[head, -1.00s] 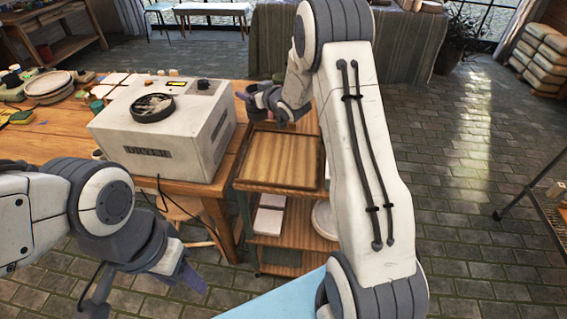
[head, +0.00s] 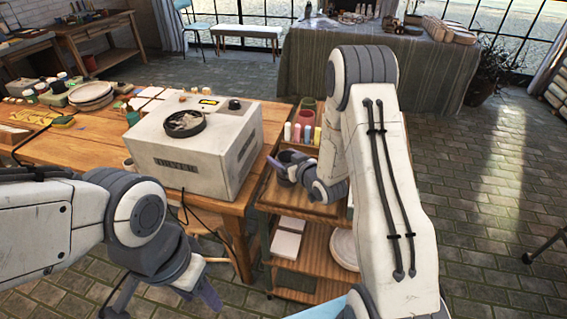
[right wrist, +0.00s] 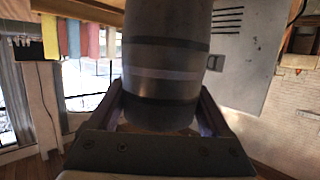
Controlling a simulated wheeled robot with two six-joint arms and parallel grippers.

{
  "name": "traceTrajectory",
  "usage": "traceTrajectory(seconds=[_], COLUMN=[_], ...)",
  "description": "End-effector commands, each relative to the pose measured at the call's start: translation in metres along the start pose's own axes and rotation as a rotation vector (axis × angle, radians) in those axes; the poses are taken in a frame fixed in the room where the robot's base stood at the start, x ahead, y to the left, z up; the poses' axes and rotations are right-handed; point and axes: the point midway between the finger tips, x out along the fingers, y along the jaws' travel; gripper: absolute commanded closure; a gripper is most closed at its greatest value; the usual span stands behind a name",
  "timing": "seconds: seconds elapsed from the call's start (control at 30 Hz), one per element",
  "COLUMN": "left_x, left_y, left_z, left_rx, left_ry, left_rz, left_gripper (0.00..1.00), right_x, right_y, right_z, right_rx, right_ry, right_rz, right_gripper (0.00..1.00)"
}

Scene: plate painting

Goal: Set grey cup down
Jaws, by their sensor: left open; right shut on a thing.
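The grey cup (right wrist: 165,65) fills the middle of the right wrist view, with darker bands around it. My right gripper (right wrist: 160,112) is shut on it, one finger at each side. In the head view the cup (head: 291,157) is small and dark, at the far left part of the wooden tray (head: 305,208) on top of the cart. I cannot tell whether its base touches the tray. My right forearm and gripper hide part of the tray. My left gripper (head: 160,300) is open and empty at the lower left, in front of the table.
The white dryer (head: 195,150) stands on the wooden table (head: 80,145), left of the cart. Several small coloured bottles (head: 301,134) and a red pot (head: 307,106) stand behind the cup. The near part of the tray looks bare. Lower shelves hold white slabs (head: 287,243).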

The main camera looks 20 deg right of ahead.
Motion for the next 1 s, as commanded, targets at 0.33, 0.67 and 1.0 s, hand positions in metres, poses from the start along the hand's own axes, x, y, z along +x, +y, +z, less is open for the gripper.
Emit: traceTrajectory(seconds=[0.33, 0.67, 1.0], left_x=[-0.003, -0.001, -0.002], left_y=[0.000, 0.000, 0.000], left_z=[0.000, 0.000, 0.000], left_rx=[0.000, 0.000, 0.000], left_ry=[0.000, 0.000, 0.000], left_rz=[0.000, 0.000, 0.000], left_gripper=[0.50, 0.50, 0.50], right_x=[0.008, 0.009, 0.002], right_y=[0.001, 0.001, 0.001], right_z=[0.025, 0.028, 0.026], right_rx=[0.000, 0.001, 0.002], right_ry=[0.003, 0.000, -0.001], right_rz=[0.002, 0.001, 0.002], right_gripper=[1.00, 0.00, 0.00])
